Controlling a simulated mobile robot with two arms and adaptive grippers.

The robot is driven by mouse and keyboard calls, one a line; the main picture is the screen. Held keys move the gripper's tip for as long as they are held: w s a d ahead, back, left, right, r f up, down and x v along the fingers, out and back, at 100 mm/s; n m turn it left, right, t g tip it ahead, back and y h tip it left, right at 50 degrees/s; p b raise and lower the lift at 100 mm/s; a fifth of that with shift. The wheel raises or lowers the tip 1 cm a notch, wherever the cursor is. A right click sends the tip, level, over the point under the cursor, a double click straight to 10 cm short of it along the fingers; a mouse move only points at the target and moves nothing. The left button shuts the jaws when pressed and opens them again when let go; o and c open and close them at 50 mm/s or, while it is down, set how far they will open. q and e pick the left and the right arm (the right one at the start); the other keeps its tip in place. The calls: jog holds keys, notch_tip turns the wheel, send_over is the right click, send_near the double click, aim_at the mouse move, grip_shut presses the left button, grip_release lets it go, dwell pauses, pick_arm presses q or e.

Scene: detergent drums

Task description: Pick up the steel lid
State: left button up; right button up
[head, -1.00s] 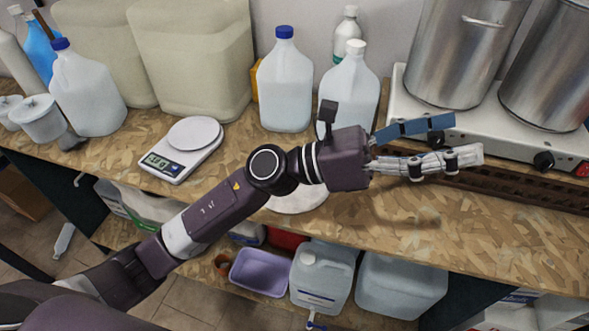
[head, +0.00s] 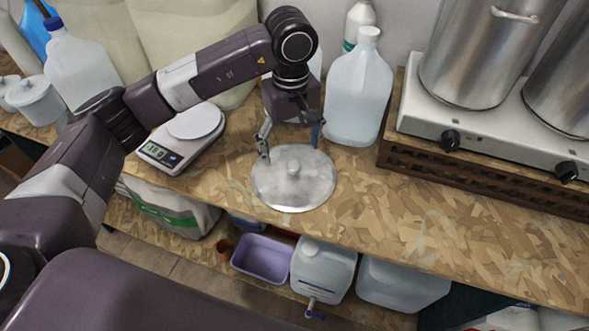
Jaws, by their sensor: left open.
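The steel lid (head: 285,192) is a round grey disc with a small knob in its middle. It lies flat on the wooden worktop near the front edge. My left gripper (head: 290,150) points down at the lid's far side, with its fingers spread apart. One finger is at the lid's upper left rim and the other is just beyond its upper right rim; I cannot tell whether either touches it. Nothing is held between the fingers. My right gripper is not in view.
A kitchen scale (head: 183,137) stands left of the lid. A white jug (head: 358,95) stands behind it to the right. A hot plate (head: 480,130) with steel pots (head: 470,60) is at the right. The worktop (head: 430,225) right of the lid is clear. A purple tub (head: 262,257) sits below.

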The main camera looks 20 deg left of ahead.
aim_at(294, 166)
pick_arm(q)
jog(key=shift+d+f+p, duration=0.1)
jog(key=shift+f+p, duration=0.45)
jog(key=shift+f, duration=0.3)
notch_tip(294, 166, down, 4)
jog(key=shift+d+r+p, duration=0.15)
jog(key=shift+r+p, duration=0.1)
jog(key=shift+p, duration=0.8)
jog(key=shift+f, duration=0.55)
grip_shut()
